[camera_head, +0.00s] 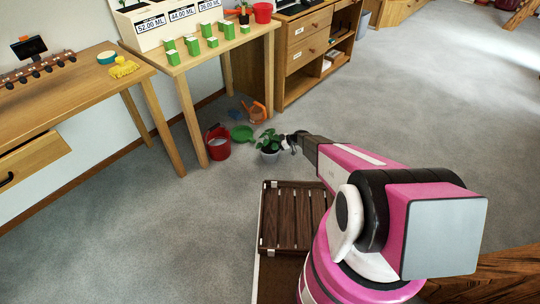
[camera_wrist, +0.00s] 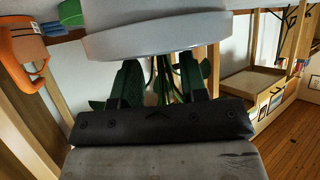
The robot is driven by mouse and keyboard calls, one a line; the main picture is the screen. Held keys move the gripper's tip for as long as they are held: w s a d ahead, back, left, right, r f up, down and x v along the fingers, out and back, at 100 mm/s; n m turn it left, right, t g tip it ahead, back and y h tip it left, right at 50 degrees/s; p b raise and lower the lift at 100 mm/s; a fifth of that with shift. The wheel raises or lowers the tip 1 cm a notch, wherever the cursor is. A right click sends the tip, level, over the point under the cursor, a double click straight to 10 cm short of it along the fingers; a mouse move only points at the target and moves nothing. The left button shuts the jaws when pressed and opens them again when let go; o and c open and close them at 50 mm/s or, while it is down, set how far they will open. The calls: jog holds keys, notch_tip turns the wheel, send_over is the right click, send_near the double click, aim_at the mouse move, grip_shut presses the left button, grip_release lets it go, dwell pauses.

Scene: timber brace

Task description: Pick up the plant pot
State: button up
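The plant pot (camera_head: 270,152) is a pale pot with a leafy green plant (camera_head: 267,139), standing on the grey floor in the head view. In the wrist view the picture looks upside down, with the pot's pale wall and rim (camera_wrist: 155,42) filling the top centre. My gripper (camera_head: 292,142) is just right of the pot at plant height. In the wrist view its two dark fingers (camera_wrist: 159,64) are apart, with stems and leaves showing between and behind them. Their tips are close to the rim; I cannot tell whether they touch it.
A wooden table (camera_head: 215,54) with green boxes stands behind. A dark slatted wooden piece (camera_head: 292,215) lies in front. Floor to the right is clear.

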jog(key=x, duration=0.4)
jog(key=shift+d+f, duration=0.1)
grip_shut()
dwell(1.3)
